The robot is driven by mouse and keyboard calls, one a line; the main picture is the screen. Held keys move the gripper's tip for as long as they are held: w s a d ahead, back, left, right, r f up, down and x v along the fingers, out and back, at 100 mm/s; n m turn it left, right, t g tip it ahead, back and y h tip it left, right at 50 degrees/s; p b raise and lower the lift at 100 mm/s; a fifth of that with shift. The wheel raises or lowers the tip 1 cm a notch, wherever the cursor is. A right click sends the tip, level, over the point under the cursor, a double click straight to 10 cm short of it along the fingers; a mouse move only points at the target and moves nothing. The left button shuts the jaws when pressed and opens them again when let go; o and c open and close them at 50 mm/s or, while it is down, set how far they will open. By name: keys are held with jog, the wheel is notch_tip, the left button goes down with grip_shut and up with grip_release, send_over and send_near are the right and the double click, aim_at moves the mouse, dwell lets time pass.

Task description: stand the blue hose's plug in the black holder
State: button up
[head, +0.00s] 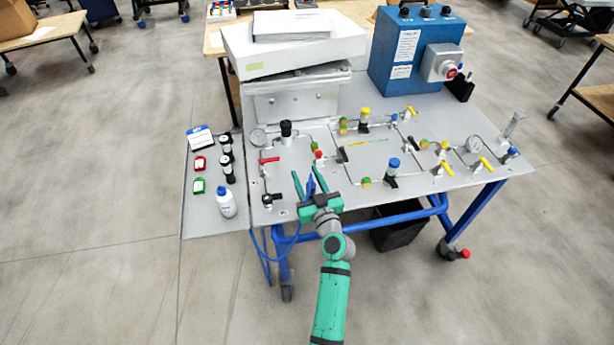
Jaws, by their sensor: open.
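My gripper (309,172) is open above the front edge of the grey panel table, its green fingers spread and pointing away from me. A slim blue piece (311,186), which looks like the hose's plug, shows between the fingers, apart from the left one; I cannot tell whether it touches the right one. The blue hose (262,248) hangs in a loop below the table's front edge, left of my gripper. A small black fitting (267,200) sits at the panel's front left; I cannot tell whether it is the black holder.
The panel (420,185) carries gauges, pipes and coloured valves. A red-handled valve (269,160) stands left of my fingers. The left side shelf (200,222) holds a white bottle (226,202) and small parts. A blue control box (410,50) and white boxes (295,45) stand behind.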

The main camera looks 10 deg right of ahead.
jog(key=s, duration=0.3)
jog(key=s+d, duration=0.1)
jog(key=s, duration=0.6)
jog(key=shift+s+d, duration=0.2)
jog(key=shift+s, duration=0.1)
jog(key=s+a+f+m+g+h, duration=0.1)
jog(key=s+a+f, duration=0.25)
jog(key=s, duration=0.25)
jog(key=s+a+f+m+g+h, duration=0.1)
jog(key=s+a+f, duration=0.1)
jog(key=s+f, duration=0.35)
jog(key=s+a+f+m+g+h, duration=0.1)
jog(key=s+a+f+h, duration=0.1)
jog(key=s, duration=0.6)
jog(key=s+a+r+y, duration=0.1)
jog(key=s+a+r, duration=0.2)
jog(key=s, duration=0.6)
jog(key=s+a+r+n, duration=0.1)
jog(key=s+a+r, duration=0.3)
jog(key=s+r, duration=0.3)
jog(key=s, duration=0.2)
jog(key=shift+s+n+t+y, duration=0.3)
jog(key=shift+s+y, duration=0.1)
jog(key=shift+r, duration=0.1)
jog(key=shift+w, duration=0.1)
